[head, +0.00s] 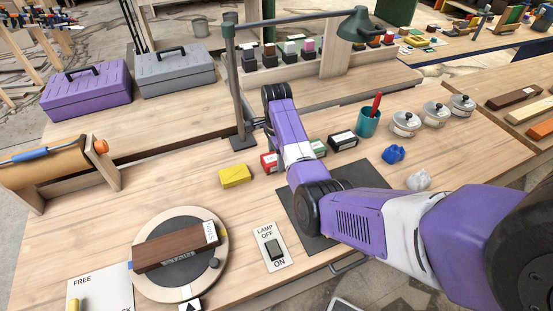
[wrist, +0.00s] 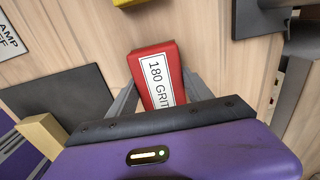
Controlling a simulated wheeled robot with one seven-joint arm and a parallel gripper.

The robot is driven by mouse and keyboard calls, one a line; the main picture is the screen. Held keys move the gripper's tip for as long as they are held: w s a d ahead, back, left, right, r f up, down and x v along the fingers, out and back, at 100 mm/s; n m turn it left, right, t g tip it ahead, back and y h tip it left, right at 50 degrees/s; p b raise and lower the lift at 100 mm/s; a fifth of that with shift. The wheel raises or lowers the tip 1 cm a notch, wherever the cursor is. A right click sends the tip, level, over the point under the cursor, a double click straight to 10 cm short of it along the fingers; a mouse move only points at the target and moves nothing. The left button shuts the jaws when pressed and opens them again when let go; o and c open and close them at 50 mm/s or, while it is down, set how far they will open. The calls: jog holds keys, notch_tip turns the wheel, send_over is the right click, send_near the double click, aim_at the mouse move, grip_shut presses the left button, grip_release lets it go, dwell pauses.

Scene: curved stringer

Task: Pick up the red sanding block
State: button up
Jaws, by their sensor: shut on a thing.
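The red sanding block (wrist: 150,58) lies between the two grey fingers of my gripper (wrist: 160,80) in the wrist view. Its white label reads 180 GRIT, and its near end is hidden by my gripper's body. My gripper is shut on it. In the head view the red block (head: 269,162) shows just left of my purple arm, right of the yellow block (head: 235,176). My fingers are hidden there behind the arm. I cannot tell whether the block touches the bench or is slightly raised.
Green-and-white (head: 317,148) and black (head: 343,140) blocks sit right of the arm, near a teal cup (head: 368,122). A lamp post (head: 236,90) stands close behind. A turntable (head: 180,290) with a brown block and a lamp switch (head: 271,247) are in front.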

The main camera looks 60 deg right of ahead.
notch_tip(320, 180, up, 8)
jog(key=shift+w+d+b, duration=0.1)
jog(key=shift+b, duration=0.2)
notch_tip(320, 180, up, 12)
jog(key=p, duration=0.7)
jog(key=shift+f, duration=0.25)
jog(key=o, duration=0.8)
jog(key=c, duration=0.5)
jog(key=shift+f, duration=0.1)
